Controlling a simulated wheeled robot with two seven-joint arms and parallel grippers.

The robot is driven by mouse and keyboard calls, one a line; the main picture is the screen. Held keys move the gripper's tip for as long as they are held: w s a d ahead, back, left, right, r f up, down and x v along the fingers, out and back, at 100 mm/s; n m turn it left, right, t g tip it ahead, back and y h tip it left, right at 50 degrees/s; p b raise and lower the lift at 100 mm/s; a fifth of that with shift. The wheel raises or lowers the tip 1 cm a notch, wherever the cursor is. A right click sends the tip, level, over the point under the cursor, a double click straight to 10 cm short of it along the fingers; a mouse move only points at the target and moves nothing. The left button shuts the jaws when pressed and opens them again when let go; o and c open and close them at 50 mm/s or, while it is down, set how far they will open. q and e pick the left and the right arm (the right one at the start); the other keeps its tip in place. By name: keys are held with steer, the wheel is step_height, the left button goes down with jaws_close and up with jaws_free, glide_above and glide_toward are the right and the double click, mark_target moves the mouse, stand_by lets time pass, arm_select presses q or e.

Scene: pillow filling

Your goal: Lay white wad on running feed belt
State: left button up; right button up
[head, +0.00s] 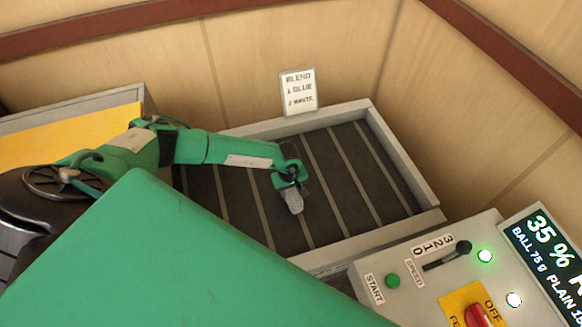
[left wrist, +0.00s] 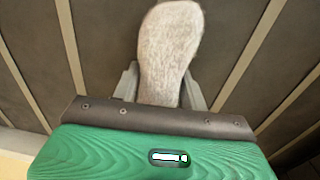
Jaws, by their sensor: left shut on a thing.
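A greyish-white fluffy wad (left wrist: 168,50) is held between the two fingers of my left gripper (left wrist: 160,88). In the head view the left gripper (head: 290,186) reaches in from the left over the dark feed belt (head: 345,165). The wad (head: 293,202) hangs from its fingers over the middle of the belt. I cannot tell whether the wad touches the belt. The belt has pale cross strips, and its surface also shows in the left wrist view (left wrist: 100,40). My right gripper does not show.
A pale frame (head: 400,165) borders the belt. A sign reading "BLEND 1 BLUE 2 WHITE" (head: 298,91) stands behind it. At the lower right is a control panel (head: 425,270) with a START button, speed lever, red knob and a "35 %" display (head: 550,255). A yellow surface (head: 70,135) lies at left.

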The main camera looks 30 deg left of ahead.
arm_select(q)
steer(key=shift+f+b, duration=0.5)
steer(key=o, duration=1)
steer(key=shift+o, duration=0.2)
steer(key=shift+r, duration=0.1)
steer(key=shift+r+p, duration=0.45)
steer(key=shift+p, duration=0.2)
steer(key=shift+r+p, duration=0.4)
steer(key=shift+p, duration=0.05)
steer(key=shift+r+b, duration=0.15)
steer(key=shift+b, duration=0.55)
step_height(320, 180, up, 11)
steer(key=b, duration=0.4)
steer(key=shift+s+a+b, duration=0.2)
steer(key=shift+s+b, duration=0.05)
steer(key=shift+b, duration=0.1)
